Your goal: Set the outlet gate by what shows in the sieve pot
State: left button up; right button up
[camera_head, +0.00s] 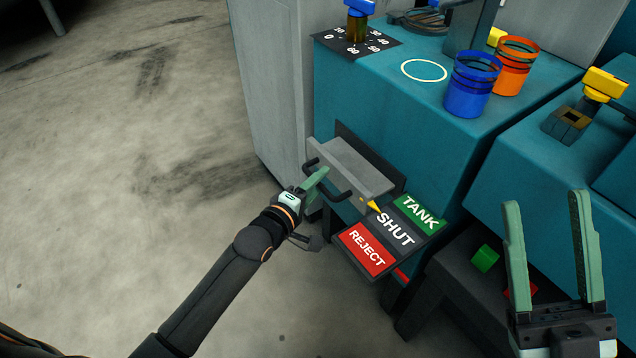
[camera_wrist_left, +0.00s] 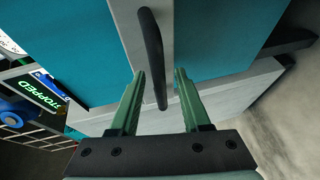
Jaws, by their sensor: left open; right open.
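The outlet gate (camera_head: 352,168) is a grey slide with a black handle (camera_head: 341,195) on the teal machine's front. Its yellow pointer (camera_head: 373,205) is at the SHUT field (camera_head: 396,232), between the green TANK field (camera_head: 419,213) and the red REJECT field (camera_head: 367,249). My left gripper (camera_head: 318,180) is open at the handle's left part. In the left wrist view the handle bar (camera_wrist_left: 151,50) runs between its open fingers (camera_wrist_left: 160,78). A blue pot (camera_head: 470,90) and an orange pot (camera_head: 514,72) stand upright on top; I cannot tell their contents. My right gripper (camera_head: 546,205) is open and empty.
A blue knob (camera_head: 360,7) stands on a numbered dial plate (camera_head: 338,41). A white ring (camera_head: 424,60) marks bare teal top. A yellow-handled part (camera_head: 605,85) is at right. Green (camera_head: 485,258) and red blocks lie below. The left wrist view shows a STOPPED display (camera_wrist_left: 43,92).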

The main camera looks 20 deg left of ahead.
pick_arm(q)
grip_shut()
dwell(1.3)
